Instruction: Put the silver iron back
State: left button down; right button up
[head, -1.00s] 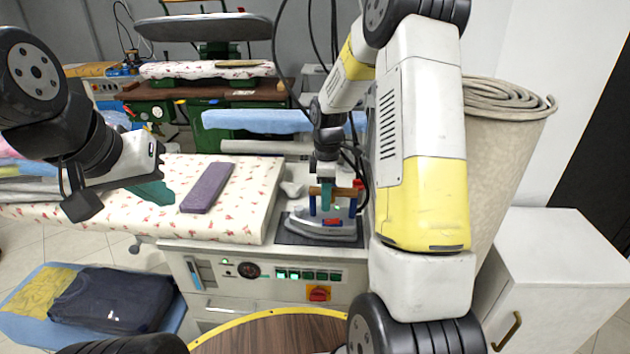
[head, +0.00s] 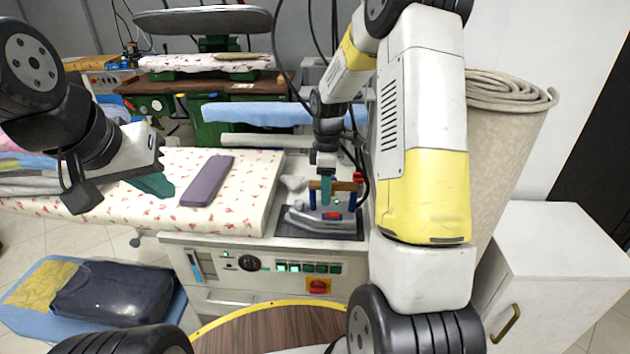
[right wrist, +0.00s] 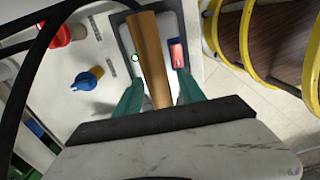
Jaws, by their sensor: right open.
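The silver iron (head: 318,220) stands on a dark rest pad (head: 290,231) at the right end of the ironing table. It has a brown wooden handle (head: 345,186) on blue posts and a red switch. My right gripper (head: 326,198) is over the iron, pointing down at the handle. In the right wrist view the wooden handle (right wrist: 150,60) lies between the open green fingers (right wrist: 160,92), with a gap on each side. My left gripper (head: 160,187) hangs over the table's left part, away from the iron; its fingers overlap, so its opening is unclear.
A purple-grey pad (head: 207,181) lies on the flowered ironing board (head: 235,210). A control panel (head: 290,267) is below the iron. Black cables hang beside my right arm. A white cabinet (head: 560,260) and a tall bin (head: 505,150) stand at the right.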

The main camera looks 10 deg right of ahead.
jog(key=r, duration=1.1)
jog(key=shift+w+r, duration=0.15)
jog(key=shift+w, duration=0.05)
jog(key=s+a+r+m+t, duration=0.1)
jog(key=s+r+m+t, duration=0.1)
jog(key=s, duration=0.6)
jog(key=s+a+r+m+t+y, duration=0.1)
jog(key=s+r+m+t, duration=0.1)
jog(key=s+r+m, duration=0.3)
jog(key=s+a+r+m+t+y, duration=0.1)
jog(key=s+r+m+t, duration=0.1)
jog(key=s+r+m, duration=0.2)
jog(key=s+m, duration=0.3)
jog(key=s, duration=0.4)
jog(key=shift+a+t, duration=0.3)
jog(key=shift+s, duration=0.1)
